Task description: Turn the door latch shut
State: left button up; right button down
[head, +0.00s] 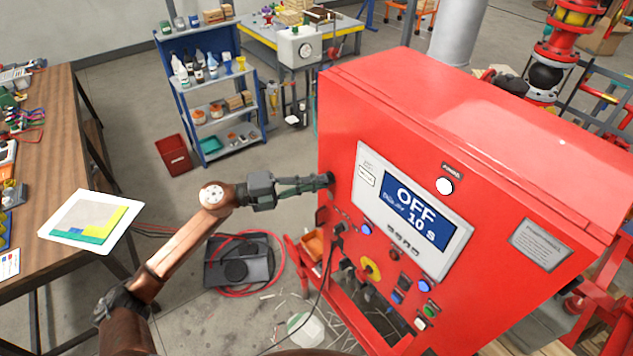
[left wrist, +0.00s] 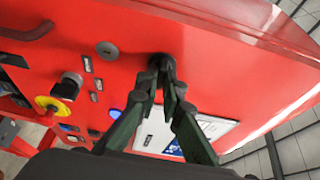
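The red control cabinet (head: 340,110) carries a small black door latch (head: 329,179) near the left edge of its front face. In the left wrist view the black latch (left wrist: 162,62) sits on the red door, right at my fingertips. My left gripper (head: 318,183) reaches it from the left. Its green and dark fingers (left wrist: 162,84) converge on the latch with little gap, and they look shut on it. The fingertips partly cover the latch, so its turn angle is hard to read. My right gripper is in neither view.
The door's display (head: 415,215) reads OFF and 10 S. A round grey lock (left wrist: 107,50) is left of the latch in the left wrist view. A wooden bench (head: 45,150) stands left; a hose lies on the floor.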

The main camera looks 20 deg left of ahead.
pick_arm(q)
jog(key=o, duration=0.5)
jog(key=shift+c, duration=0.2)
jog(key=v, duration=1.2)
jog(key=shift+a, duration=0.15)
jog(key=shift+w, duration=0.1)
